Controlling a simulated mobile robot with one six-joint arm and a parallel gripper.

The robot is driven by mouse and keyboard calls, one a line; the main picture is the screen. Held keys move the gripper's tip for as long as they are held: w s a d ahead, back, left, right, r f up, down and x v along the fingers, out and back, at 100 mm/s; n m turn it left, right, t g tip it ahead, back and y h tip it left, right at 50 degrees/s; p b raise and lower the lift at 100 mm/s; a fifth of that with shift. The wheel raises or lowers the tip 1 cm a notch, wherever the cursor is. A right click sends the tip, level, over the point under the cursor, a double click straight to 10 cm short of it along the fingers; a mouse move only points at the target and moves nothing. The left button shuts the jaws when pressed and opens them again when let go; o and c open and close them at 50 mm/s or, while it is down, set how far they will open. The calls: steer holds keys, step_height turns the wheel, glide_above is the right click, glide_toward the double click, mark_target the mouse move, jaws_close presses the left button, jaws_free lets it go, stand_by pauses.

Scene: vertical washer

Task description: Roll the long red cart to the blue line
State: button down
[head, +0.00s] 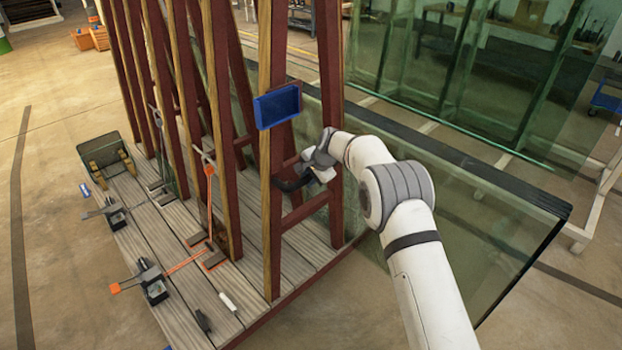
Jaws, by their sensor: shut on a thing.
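The long red cart (272,220) has dark red upright frames with wooden faces on a grey plank deck (195,288). It fills the left and middle of the head view and runs away from me. My gripper (290,184) is at the near end frame, shut on a part of the cart by a red crossbar. The exact grip is small and partly hidden by my wrist. A blue box (277,106) is fixed to the near frame above my gripper. No blue line can be made out on the floor.
Glass sheets (480,225) lean along the cart's right side, under my arm. More green glass (470,70) stands behind. The left floor is open, with a dark line (18,220).

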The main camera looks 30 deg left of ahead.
steer(key=shift+w+a+f, duration=0.35)
steer(key=shift+w+a, duration=0.05)
steer(key=shift+a, duration=0.25)
steer(key=shift+d+f, duration=0.1)
steer(key=shift+d, duration=0.2)
steer(key=shift+s+d+b, duration=0.2)
steer(key=shift+d+b, duration=0.1)
steer(key=shift+s+d+r, duration=0.2)
steer(key=shift+s+r, duration=0.05)
steer(key=shift+r, duration=0.35)
steer(key=shift+w+a+r, duration=0.1)
steer(key=shift+a+r, duration=0.25)
steer(key=shift+a, duration=0.3)
steer(key=shift+w+a+f, duration=0.35)
steer(key=shift+w+f, duration=0.05)
steer(key=shift+f, duration=0.1)
steer(key=shift+d+f, duration=0.1)
steer(key=shift+f, duration=0.05)
